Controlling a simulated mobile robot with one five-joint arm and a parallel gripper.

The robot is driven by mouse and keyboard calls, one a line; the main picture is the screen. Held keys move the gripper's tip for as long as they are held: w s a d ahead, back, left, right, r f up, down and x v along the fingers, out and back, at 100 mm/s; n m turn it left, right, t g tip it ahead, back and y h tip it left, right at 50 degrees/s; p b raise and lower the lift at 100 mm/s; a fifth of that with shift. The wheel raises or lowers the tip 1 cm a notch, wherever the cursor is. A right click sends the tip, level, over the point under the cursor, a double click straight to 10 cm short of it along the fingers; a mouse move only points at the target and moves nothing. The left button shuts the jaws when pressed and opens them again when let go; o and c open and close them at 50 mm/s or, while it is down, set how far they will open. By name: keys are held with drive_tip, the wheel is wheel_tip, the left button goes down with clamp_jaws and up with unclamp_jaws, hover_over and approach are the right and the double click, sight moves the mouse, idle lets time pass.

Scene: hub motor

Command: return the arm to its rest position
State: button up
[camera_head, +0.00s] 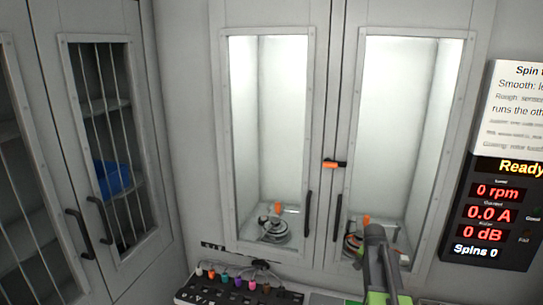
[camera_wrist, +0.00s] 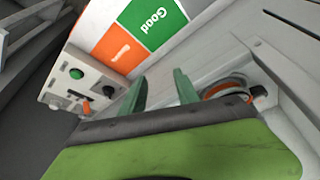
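My arm (camera_head: 378,262) shows at the bottom right of the head view, raised in front of the right glazed door, with its grey link and green parts. My gripper (camera_wrist: 162,90) shows in the wrist view with two green fingers apart and nothing visible between them. The fingertips are not clear in the head view, where the arm itself covers that part.
A button panel (camera_wrist: 80,82) and green "Good" and orange areas (camera_wrist: 152,22) lie beyond my fingers. An orange-ringed round part (camera_wrist: 222,90) is at right. A hub motor (camera_head: 273,229) sits behind the left glazed door. A connector row (camera_head: 238,286) is below. The display (camera_head: 497,212) reads Ready.

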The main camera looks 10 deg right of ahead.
drive_tip(key=s+a+n+y, duration=0.1)
drive_tip(key=s+a+n, duration=0.2)
drive_tip(key=a, duration=1.3)
drive_tip(key=s+a+f+n+g+y, duration=0.1)
drive_tip(key=s+a+n+g+y, duration=0.1)
drive_tip(key=s+a+n, duration=0.5)
drive_tip(key=s+a, duration=0.4)
drive_tip(key=a, duration=0.1)
drive_tip(key=shift+s+a+f+g, duration=0.15)
drive_tip(key=shift+f+g, duration=0.1)
drive_tip(key=shift+g, duration=0.05)
